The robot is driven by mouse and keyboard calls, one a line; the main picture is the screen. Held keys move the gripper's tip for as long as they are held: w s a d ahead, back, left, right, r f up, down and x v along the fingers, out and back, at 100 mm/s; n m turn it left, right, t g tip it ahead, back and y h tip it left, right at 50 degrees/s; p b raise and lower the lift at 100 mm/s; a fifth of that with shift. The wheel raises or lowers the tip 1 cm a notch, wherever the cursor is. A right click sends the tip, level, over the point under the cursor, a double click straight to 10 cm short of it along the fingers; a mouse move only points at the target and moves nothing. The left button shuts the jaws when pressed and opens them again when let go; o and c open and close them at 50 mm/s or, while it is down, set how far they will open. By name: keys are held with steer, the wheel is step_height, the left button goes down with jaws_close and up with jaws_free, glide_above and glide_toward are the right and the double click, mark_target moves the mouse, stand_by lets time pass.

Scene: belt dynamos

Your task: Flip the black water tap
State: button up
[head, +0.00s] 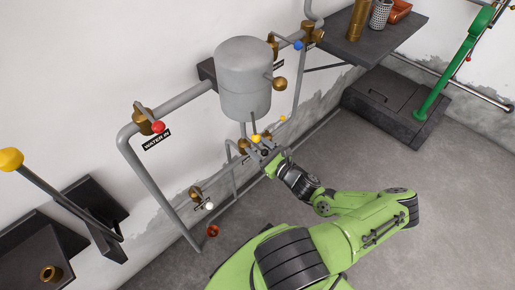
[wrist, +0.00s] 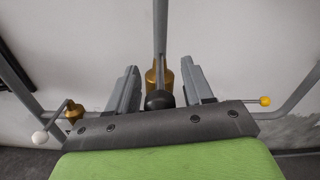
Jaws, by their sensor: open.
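The black water tap's round knob (wrist: 159,100) shows in the wrist view, in front of a brass valve body (wrist: 152,80) on a vertical grey pipe. My gripper (wrist: 160,74) is open, with one finger on each side of the knob and valve. I cannot tell whether either finger touches them. The lower part of the knob is hidden behind the gripper's body. In the head view my gripper (head: 262,152) is below the grey tank (head: 244,80), close to the pipes, and largely hides the black tap.
A yellow knob (wrist: 265,101) is to the right and a white knob (wrist: 40,138) to the left in the wrist view. A red-knobbed tap (head: 158,127), a blue-knobbed tap (head: 298,45) and grey pipes line the wall.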

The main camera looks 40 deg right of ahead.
steer(key=shift+w, duration=0.15)
jaws_close()
